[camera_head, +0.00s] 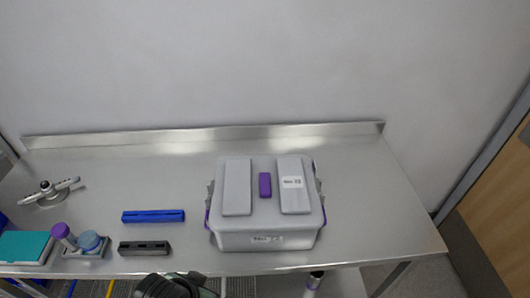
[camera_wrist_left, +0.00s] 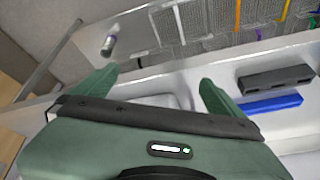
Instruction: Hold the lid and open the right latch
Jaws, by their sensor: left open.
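The grey box (camera_head: 265,240) stands upright on the steel table, its lid (camera_head: 237,190) seated on top. The lid has two raised panels and a purple piece in the middle. The right latch (camera_head: 322,205) is at the box's right side, with a little purple showing; it is too small to tell its state. Purple also shows at the left side. My left gripper (camera_wrist_left: 155,85) is open and empty in the left wrist view, its two green fingers wide apart. In the head view a dark part of my arm shows at the bottom edge, apart from the box. My right gripper is out of view.
A blue block (camera_head: 153,216) and a black block (camera_head: 144,248) lie left of the box. A holder with purple and blue-topped items (camera_head: 88,244), a teal-topped box (camera_head: 25,246) and a grey device (camera_head: 48,192) are farther left. The table (camera_head: 385,220) is clear right of the box.

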